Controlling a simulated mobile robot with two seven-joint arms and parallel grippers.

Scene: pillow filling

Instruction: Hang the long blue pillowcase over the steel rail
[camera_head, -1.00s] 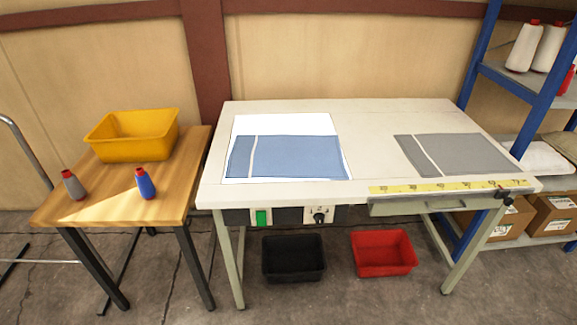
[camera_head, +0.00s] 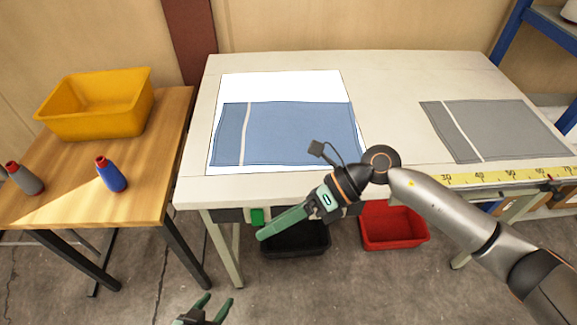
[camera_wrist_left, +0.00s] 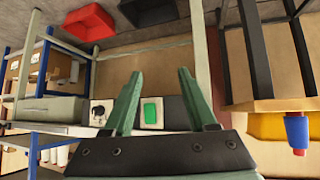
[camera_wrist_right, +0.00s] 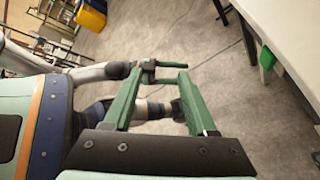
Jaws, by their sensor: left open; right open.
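The long blue pillowcase (camera_head: 300,135) lies flat on a white sheet (camera_head: 280,86) on the worktable, with a pale stripe near its left end. My right gripper (camera_head: 264,236) hangs before the table's front edge, apart from the pillowcase; its fingers overlap edge-on in the head view. The right wrist view shows it open and empty (camera_wrist_right: 158,78). My left gripper (camera_head: 217,301) is low at the bottom of the head view, open and empty; its fingers are spread in the left wrist view (camera_wrist_left: 157,84). I cannot make out the steel rail clearly now.
A grey pillowcase (camera_head: 510,128) lies at the table's right. A wooden side table (camera_head: 120,170) holds a yellow bin (camera_head: 97,108) and two thread cones (camera_head: 111,174). Black (camera_head: 300,240) and red (camera_head: 393,228) bins are under the worktable (camera_head: 395,75), which has a yellow ruler (camera_head: 485,177) along its front.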

